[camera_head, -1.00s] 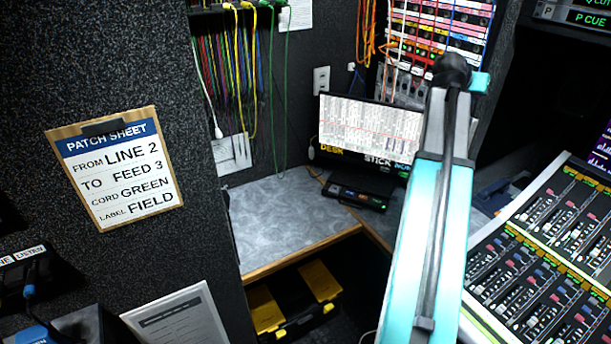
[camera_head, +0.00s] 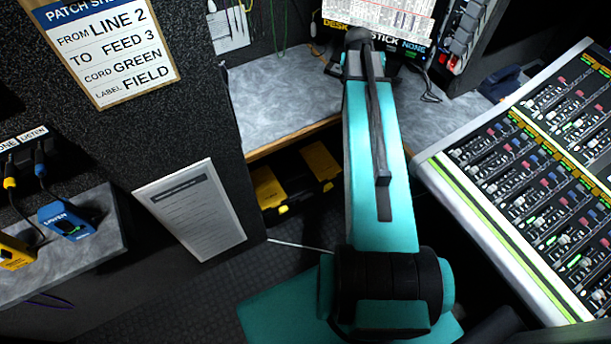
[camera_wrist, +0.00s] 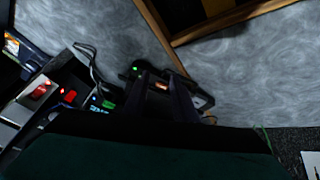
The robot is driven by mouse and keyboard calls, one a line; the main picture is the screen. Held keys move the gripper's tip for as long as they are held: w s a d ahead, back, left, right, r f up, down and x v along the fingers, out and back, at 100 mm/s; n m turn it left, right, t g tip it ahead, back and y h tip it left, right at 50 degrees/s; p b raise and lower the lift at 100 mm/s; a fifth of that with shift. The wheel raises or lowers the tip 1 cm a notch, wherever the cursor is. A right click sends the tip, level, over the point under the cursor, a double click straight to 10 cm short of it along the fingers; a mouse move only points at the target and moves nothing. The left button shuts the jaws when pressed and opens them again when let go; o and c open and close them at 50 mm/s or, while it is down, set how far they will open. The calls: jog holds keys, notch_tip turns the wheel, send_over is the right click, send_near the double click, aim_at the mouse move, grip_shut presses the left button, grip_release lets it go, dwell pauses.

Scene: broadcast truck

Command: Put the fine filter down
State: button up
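I cannot pick out a fine filter in either view. My gripper (camera_wrist: 164,96) shows in the wrist view as two dark prongs with a small gap between them. They point toward a black box (camera_wrist: 137,70) with a green light on the grey worktop (camera_wrist: 105,35). An orange spot shows between the prongs; I cannot tell whether it belongs to the box or to something held. In the head view my own teal arm hides the gripper and part of the worktop (camera_head: 280,95).
A mixing console (camera_head: 540,170) stands at the right. A black and yellow case (camera_head: 295,185) sits below the worktop. Blue (camera_head: 67,220) and yellow (camera_head: 15,250) boxes lie on a left shelf. Clear worktop shows left of my arm.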

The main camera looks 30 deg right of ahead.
jog(key=s+a+f+n+g+y, duration=0.2)
jog(key=s+a+f, duration=0.3)
jog(key=a+f, duration=0.65)
jog(key=s+a+f+n+g+y, duration=0.15)
jog(key=s+a+f, duration=0.35)
jog(key=a+f, duration=0.65)
jog(key=s+a+f+n+g, duration=0.1)
jog(key=s+a+f, duration=0.3)
jog(key=s, duration=0.4)
jog(key=s+a+f+n+g+y, duration=0.1)
jog(key=s+a+f+g, duration=0.1)
jog(key=s+a+f, duration=0.2)
jog(key=s+a+f+n+g, duration=0.2)
jog(key=s+a+f, duration=0.2)
jog(key=s+a, duration=0.5)
jog(key=s, duration=0.4)
jog(key=shift+f+y, duration=0.35)
jog(key=shift+a, duration=0.1)
